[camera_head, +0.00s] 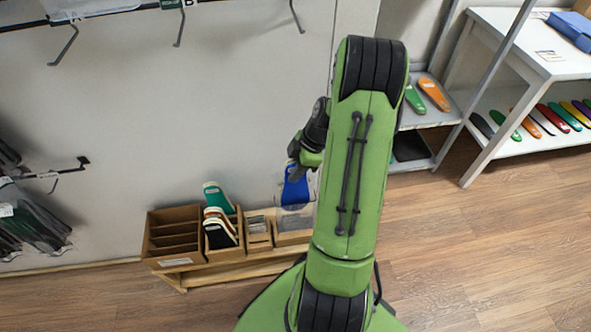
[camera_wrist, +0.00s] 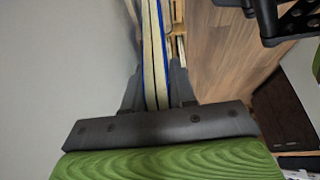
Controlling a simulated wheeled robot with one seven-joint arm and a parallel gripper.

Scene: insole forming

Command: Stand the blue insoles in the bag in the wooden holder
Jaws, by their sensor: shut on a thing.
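The blue insoles (camera_head: 295,188) hang upright in a clear bag from my gripper (camera_head: 304,165). In the wrist view my gripper (camera_wrist: 157,88) is shut on the insoles (camera_wrist: 153,55), seen edge-on as blue and cream layers between the fingers. The wooden holder (camera_head: 175,263) stands low against the wall, with several compartments side by side. The bag's lower end overlaps the holder's right-hand compartment (camera_head: 292,239) in the head view; I cannot tell whether it is inside or just above. My arm hides the holder's right end.
Green insoles (camera_head: 215,196) and black and white insoles (camera_head: 219,234) stand in a middle compartment. The left slotted compartment (camera_head: 172,232) looks empty. Wall hooks (camera_head: 65,45) and hanging packs lie left. A white shelf table (camera_head: 520,70) with coloured insoles stands right; floor between is clear.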

